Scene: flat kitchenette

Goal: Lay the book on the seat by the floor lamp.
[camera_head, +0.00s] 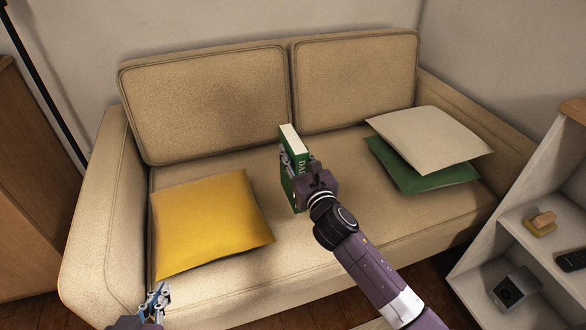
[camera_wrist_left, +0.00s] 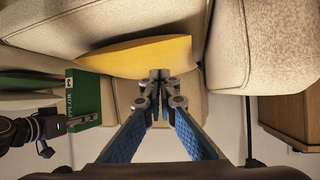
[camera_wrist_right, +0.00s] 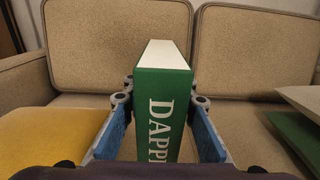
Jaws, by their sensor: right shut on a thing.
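The green book (camera_head: 288,150) with white page edges stands upright over the middle of the beige sofa (camera_head: 300,240). My right gripper (camera_head: 298,165) is shut on it; the right wrist view shows the fingers on both sides of the book (camera_wrist_right: 163,85). I cannot tell whether its lower edge touches the seat. The left seat (camera_head: 165,178), nearer the lamp, holds a yellow cushion (camera_head: 208,222). The floor lamp shows only as a black pole (camera_head: 45,95) left of the sofa. My left gripper (camera_head: 158,292) is shut and empty before the sofa's front left; its fingertips meet in the left wrist view (camera_wrist_left: 160,76).
A cream cushion (camera_head: 430,138) overlaps a green cushion (camera_head: 415,172) on the right seat. A grey shelf unit (camera_head: 490,230) stands at the right front. A wooden cabinet (camera_head: 25,190) is at the left. Bare seat shows between the yellow cushion and the green one.

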